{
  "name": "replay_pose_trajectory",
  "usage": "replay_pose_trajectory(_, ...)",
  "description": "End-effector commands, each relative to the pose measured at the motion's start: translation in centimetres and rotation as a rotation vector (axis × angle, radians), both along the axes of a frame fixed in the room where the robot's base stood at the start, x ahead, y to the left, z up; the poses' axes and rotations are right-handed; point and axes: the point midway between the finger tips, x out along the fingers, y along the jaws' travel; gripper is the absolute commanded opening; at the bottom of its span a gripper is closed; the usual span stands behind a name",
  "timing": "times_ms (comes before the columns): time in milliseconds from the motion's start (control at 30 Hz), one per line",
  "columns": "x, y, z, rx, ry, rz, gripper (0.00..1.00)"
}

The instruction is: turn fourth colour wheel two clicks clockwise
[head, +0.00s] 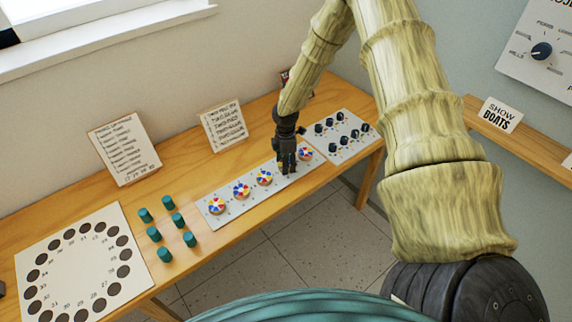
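A pale strip (228,215) on the wooden table carries a row of small wheels in red, yellow, blue and white. From the left, the first wheel (217,206), second wheel (241,190) and third wheel (264,177) show clearly. Another wheel (305,153) shows near the strip's right end. The gap between it and the third wheel is covered by my gripper (287,169), so any wheel there is hidden. My dark gripper points down over this spot, its fingertips at or just above the strip. Whether the fingers are apart or closed on something cannot be made out.
A panel of dark knobs (342,134) lies right of the strip. Several teal cylinders (164,254) and a white board with a ring of dark discs (75,265) lie left. Two text cards (124,148) (223,127) stand behind. A "SHOW BOATS" card (501,115) stands on a right-hand ledge.

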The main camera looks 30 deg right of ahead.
Motion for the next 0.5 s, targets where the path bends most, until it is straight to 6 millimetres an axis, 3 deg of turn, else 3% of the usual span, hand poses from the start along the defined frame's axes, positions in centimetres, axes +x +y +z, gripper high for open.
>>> replay_pose_trajectory(500, 0.08, -0.01, -0.09, -0.001, -0.002, -0.489, 0.27)
